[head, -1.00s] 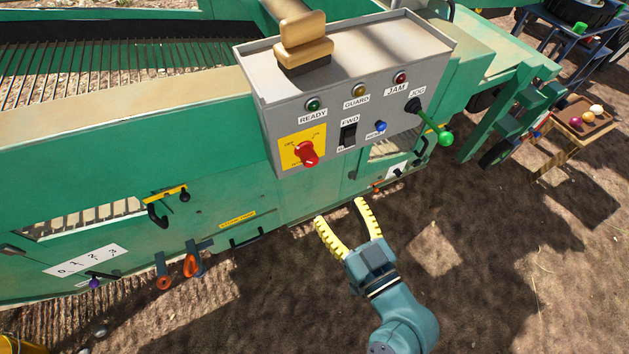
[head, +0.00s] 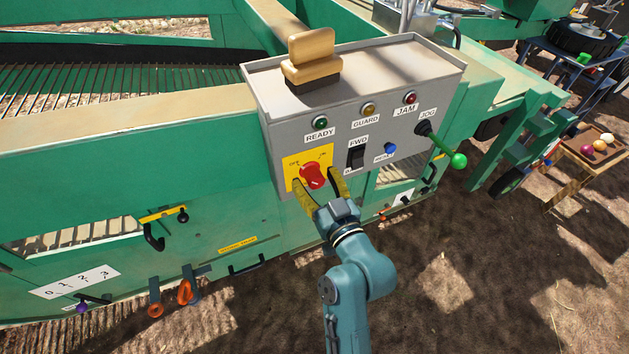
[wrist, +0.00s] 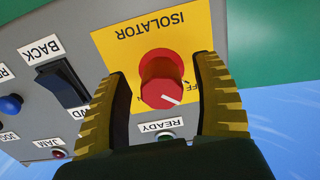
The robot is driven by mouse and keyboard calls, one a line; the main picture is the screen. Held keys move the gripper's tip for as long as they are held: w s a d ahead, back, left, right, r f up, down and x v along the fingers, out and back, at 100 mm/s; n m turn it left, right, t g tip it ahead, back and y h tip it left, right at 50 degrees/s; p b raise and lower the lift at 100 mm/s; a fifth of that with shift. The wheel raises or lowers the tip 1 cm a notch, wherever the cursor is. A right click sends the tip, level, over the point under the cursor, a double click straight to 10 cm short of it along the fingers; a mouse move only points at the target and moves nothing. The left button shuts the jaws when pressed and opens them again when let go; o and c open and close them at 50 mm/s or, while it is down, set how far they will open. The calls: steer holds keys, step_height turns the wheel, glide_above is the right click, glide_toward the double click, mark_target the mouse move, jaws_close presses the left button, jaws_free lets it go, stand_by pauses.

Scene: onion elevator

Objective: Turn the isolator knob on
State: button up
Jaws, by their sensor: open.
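The red isolator knob (head: 313,175) sits on a yellow plate (head: 296,161) at the lower left of the grey control box (head: 272,108). In the wrist view the knob (wrist: 161,78) appears upside down, with the "ISOLATOR" label above it and its white pointer mark toward the lower right, near the partly hidden "OFF" lettering. My gripper (head: 320,180) is open, its yellow fingers on either side of the knob. In the wrist view the fingers (wrist: 160,95) straddle the knob with visible gaps on both sides.
Right of the knob are a black FWD/BACK rocker switch (head: 356,157), a blue button (head: 390,149) and a green-balled jog lever (head: 458,160). Indicator lamps line the box top, including the green READY lamp (head: 320,123).

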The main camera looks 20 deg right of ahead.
steer(key=shift+w, duration=0.25)
steer(key=shift+c, duration=0.3)
steer(key=shift+s, duration=0.1)
jaws_close()
